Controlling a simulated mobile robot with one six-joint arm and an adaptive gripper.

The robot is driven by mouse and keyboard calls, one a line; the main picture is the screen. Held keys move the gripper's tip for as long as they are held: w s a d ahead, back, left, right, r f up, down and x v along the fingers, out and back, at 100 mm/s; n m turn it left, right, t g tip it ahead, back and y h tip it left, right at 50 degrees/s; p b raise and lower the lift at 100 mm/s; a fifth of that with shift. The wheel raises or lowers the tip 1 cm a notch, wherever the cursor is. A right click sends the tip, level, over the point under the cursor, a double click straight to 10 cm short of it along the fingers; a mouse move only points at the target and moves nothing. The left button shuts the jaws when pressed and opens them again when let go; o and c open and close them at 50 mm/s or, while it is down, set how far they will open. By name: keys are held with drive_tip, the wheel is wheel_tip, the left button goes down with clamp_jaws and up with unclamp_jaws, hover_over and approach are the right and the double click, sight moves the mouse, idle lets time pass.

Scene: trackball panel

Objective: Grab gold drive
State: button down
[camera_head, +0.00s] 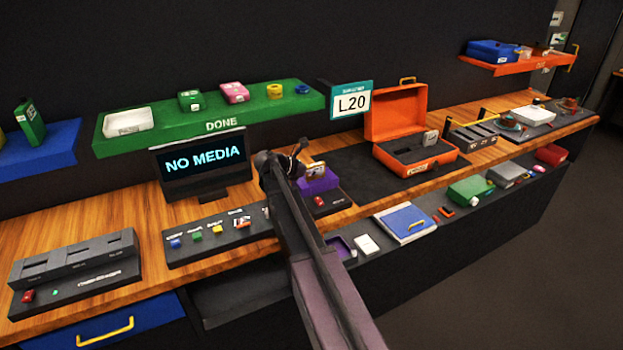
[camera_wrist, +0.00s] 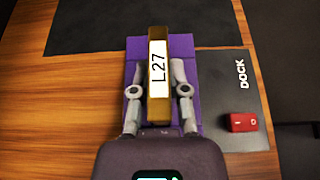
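The gold drive (camera_wrist: 159,90), with a white label reading L27, stands in a purple dock block (camera_wrist: 190,118) on a dark base marked DOCK. My gripper (camera_wrist: 159,75) is open, with one finger on each side of the drive in the wrist view. Narrow purple strips seem to show between fingers and drive; contact is not clear.
A red switch (camera_wrist: 241,122) sits on the dock base. A NO MEDIA screen (camera_head: 204,166) stands left of my gripper. An open orange case (camera_head: 400,115) stands to the right. A control panel (camera_head: 215,240) lies front left.

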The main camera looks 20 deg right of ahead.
drive_tip(key=shift+r, duration=0.2)
idle(0.3)
wheel_tip(320, 180, up, 10)
drive_tip(key=p, duration=1)
drive_tip(key=shift+f, duration=0.2)
idle(0.4)
